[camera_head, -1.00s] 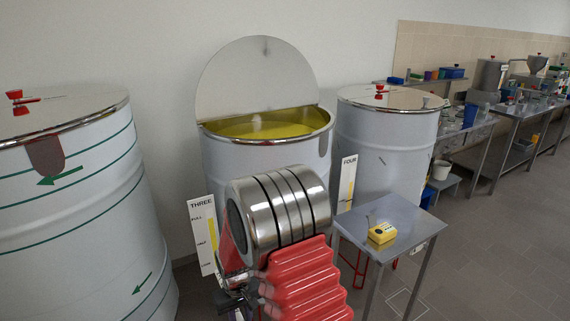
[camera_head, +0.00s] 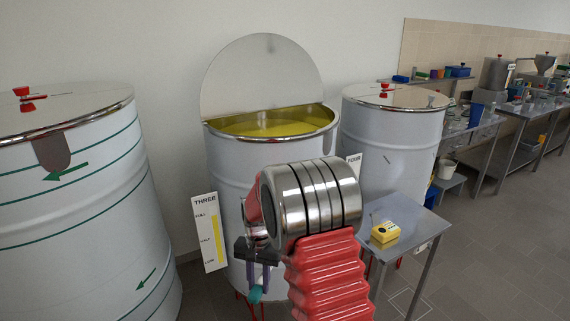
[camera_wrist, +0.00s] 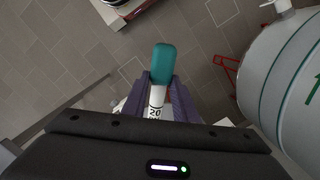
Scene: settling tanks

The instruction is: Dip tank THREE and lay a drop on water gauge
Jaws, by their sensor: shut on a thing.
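Tank THREE (camera_head: 225,160) is a pale drum with its round lid half raised and yellow-green liquid (camera_head: 275,125) inside. Its level board (camera_head: 208,233) stands in front, at left. The yellow water gauge (camera_head: 385,232) lies on a small steel table, right of my arm. My gripper (camera_head: 257,290) hangs low in front of tank THREE, below its rim. The tube's lower part is hidden.
A closed drum with green arrows (camera_head: 70,210) stands at left. Tank FOUR (camera_head: 393,140), also closed, stands behind the small steel table (camera_head: 420,222). Benches with lab gear (camera_head: 520,108) line the wall at right. Open tiled floor (camera_head: 500,260) lies at front right.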

